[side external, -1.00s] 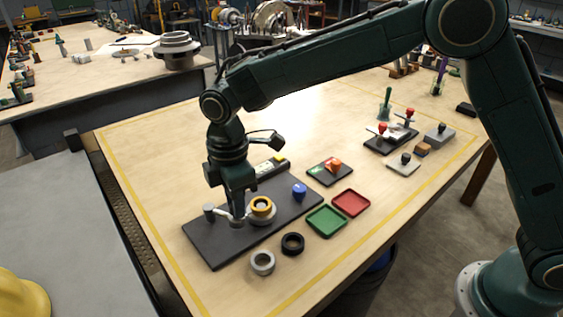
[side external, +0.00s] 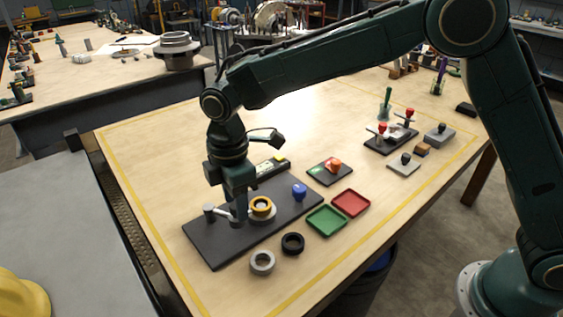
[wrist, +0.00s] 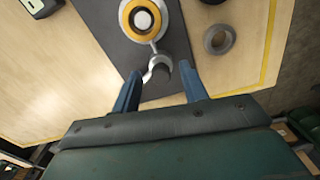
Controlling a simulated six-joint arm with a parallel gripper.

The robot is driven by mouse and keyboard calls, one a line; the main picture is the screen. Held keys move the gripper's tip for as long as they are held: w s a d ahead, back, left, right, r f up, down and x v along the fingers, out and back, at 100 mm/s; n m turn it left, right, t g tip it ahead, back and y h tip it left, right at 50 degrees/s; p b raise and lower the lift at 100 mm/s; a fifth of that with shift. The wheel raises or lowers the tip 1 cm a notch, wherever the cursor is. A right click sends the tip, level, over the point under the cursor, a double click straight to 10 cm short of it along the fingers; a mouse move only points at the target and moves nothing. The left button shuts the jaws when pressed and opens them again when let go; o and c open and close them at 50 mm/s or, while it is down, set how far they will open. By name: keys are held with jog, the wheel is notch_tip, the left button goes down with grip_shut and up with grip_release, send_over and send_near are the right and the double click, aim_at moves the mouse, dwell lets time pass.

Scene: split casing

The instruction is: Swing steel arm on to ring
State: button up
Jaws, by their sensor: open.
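The yellow ring (side external: 261,210) sits on a pale round base on the dark plate (side external: 215,248); it also shows at the top of the wrist view (wrist: 129,30). The steel arm (side external: 221,211) reaches from a short grey post (side external: 208,210) at the plate's left end toward my gripper (side external: 238,218). In the wrist view, a forked steel end (wrist: 158,66) lies between my two blue fingertips, beside the ring and not over it. My gripper is open, low over the plate just left of the ring. In the side view the fingers hide part of the arm.
A blue knob (side external: 299,192) stands on the plate right of the ring. Loose grey (side external: 262,262) and black (side external: 292,243) rings lie in front. Green (side external: 326,220) and red (side external: 350,203) trays are at the right. The tabletop behind the plate is mostly clear.

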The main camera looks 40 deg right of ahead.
notch_tip(320, 180, up, 14)
jog(key=shift+f, duration=0.15)
dwell(0.5)
jog(key=shift+d, duration=0.1)
jog(key=s+d+r+m+t, duration=0.1)
jog(key=s+d+r+m, duration=0.25)
jog(key=s+d, duration=0.35)
jog(key=s+d+r+m+t, duration=0.25)
jog(key=s+d+m, duration=0.2)
jog(key=d, duration=0.55)
jog(key=s+d+f+m+t, duration=0.1)
jog(key=s+d+f+m, duration=0.2)
jog(key=s, duration=0.4)
jog(key=s+d+f+m+t, duration=0.1)
jog(key=s+d+f+m, duration=0.2)
jog(key=s+d+m, duration=0.2)
jog(key=s, duration=0.3)
jog(key=shift+d, duration=0.25)
